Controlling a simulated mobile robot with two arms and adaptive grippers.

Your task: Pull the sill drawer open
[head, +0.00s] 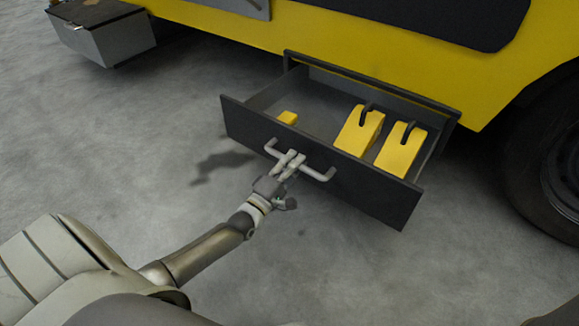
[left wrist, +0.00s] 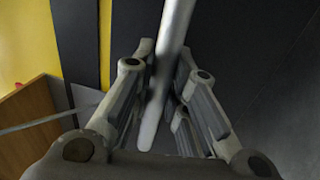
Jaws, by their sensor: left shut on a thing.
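The sill drawer (head: 310,172) is dark grey and stands pulled out from under the yellow vehicle body in the head view. In the left wrist view the handle bar (left wrist: 172,40) passes between the fingers (left wrist: 160,95). My right gripper is not in view.
A grey box (head: 108,38) hangs at the upper left under the vehicle (head: 390,60). A dark wheel (head: 550,160) stands at the right edge. The grey concrete floor (head: 400,270) in front of the drawer is clear.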

